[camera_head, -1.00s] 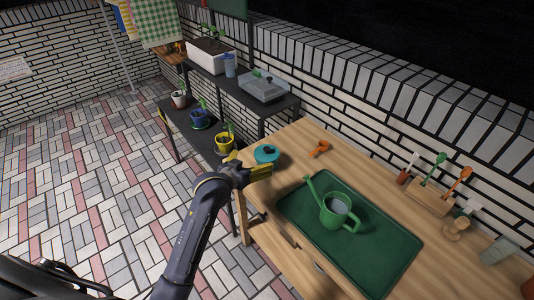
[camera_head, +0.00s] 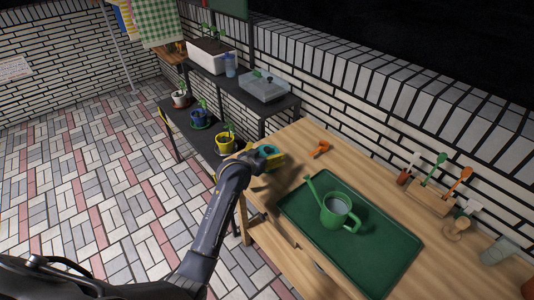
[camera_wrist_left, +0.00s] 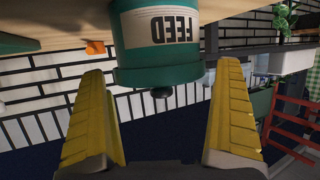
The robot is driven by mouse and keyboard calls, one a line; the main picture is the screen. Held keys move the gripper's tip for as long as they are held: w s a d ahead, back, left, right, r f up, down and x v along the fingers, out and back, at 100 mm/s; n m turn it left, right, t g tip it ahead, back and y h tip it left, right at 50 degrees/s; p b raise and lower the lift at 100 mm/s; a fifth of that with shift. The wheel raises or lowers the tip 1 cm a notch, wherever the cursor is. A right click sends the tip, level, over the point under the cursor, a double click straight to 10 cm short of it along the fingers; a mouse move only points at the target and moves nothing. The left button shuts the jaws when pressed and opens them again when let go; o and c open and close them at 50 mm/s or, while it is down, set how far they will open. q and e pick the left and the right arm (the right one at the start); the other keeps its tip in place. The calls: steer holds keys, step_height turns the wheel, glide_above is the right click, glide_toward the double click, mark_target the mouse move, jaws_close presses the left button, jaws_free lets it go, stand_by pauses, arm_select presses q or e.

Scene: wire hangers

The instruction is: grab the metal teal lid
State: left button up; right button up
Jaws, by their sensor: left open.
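The metal teal lid (camera_wrist_left: 160,75) with a black knob sits on a feed canister (camera_wrist_left: 158,28) with a white FEED label, which looks upside down in the left wrist view. In the head view the lid (camera_head: 268,150) shows at the table's far left corner, partly covered by my left gripper (camera_head: 266,160). My left gripper (camera_wrist_left: 164,68) is open in the left wrist view. Its yellow fingers lie on either side of the lid, with gaps, and hold nothing. My right gripper is not in view.
An orange tool (camera_head: 320,148) lies right of the lid on the wooden table (camera_head: 290,145). A green tray (camera_head: 385,265) with a green watering can (camera_head: 338,212) is nearer. A dark shelf (camera_head: 282,104) with pots and boxes stands left of the table.

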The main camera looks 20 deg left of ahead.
arm_select(q)
steer(key=shift+w+d+f, duration=0.1)
steer(key=shift+w+f, duration=0.15)
steer(key=shift+w, duration=0.3)
steer(key=c, duration=0.7)
steer(key=shift+c, duration=0.2)
steer(key=shift+r, duration=0.15)
